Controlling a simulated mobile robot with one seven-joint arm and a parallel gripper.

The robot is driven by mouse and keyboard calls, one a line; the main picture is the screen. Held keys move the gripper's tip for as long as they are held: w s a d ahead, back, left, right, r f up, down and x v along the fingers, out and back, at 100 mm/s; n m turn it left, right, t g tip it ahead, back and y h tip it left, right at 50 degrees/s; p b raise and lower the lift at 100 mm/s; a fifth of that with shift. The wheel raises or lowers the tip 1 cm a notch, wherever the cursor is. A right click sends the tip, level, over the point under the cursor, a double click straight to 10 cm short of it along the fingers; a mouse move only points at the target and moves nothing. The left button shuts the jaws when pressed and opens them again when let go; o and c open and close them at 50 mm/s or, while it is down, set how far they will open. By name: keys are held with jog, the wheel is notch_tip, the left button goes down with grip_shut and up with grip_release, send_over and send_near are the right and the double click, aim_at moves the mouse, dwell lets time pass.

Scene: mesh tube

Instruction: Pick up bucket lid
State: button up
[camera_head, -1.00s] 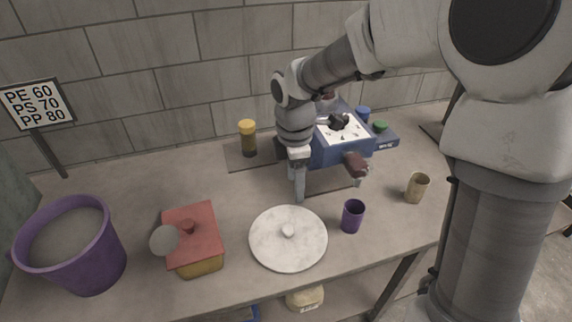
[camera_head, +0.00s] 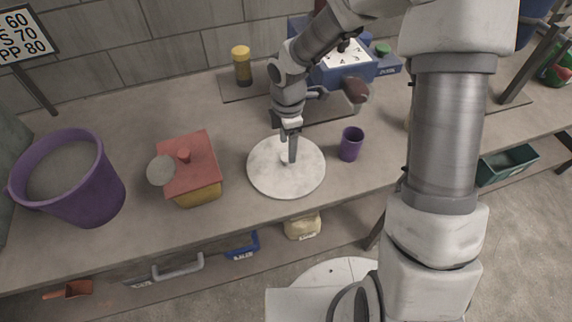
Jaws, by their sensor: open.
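The bucket lid looks to be the round, pale grey-white lid (camera_head: 264,178) with a small knob (camera_head: 285,157) at its centre, lying flat on the table. My gripper (camera_head: 289,158) points down over the middle of the lid, with its fingers at the knob. The fingers hide part of the knob, and I cannot tell if they touch it. My gripper is open. The purple bucket (camera_head: 88,199) stands upright at the left, with grey matter inside.
A yellow box with a red lid (camera_head: 196,164) and a grey disc-like item (camera_head: 160,170) stand left of the lid. A purple cup (camera_head: 351,144) is close on the right. A yellow-capped jar (camera_head: 241,66) and a blue machine (camera_head: 343,68) stand behind.

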aim_at(286, 157)
jog(key=f, duration=0.5)
jog(key=shift+a+f+b, duration=0.1)
jog(key=shift+a+b, duration=0.15)
jog(key=shift+b, duration=0.1)
grip_shut()
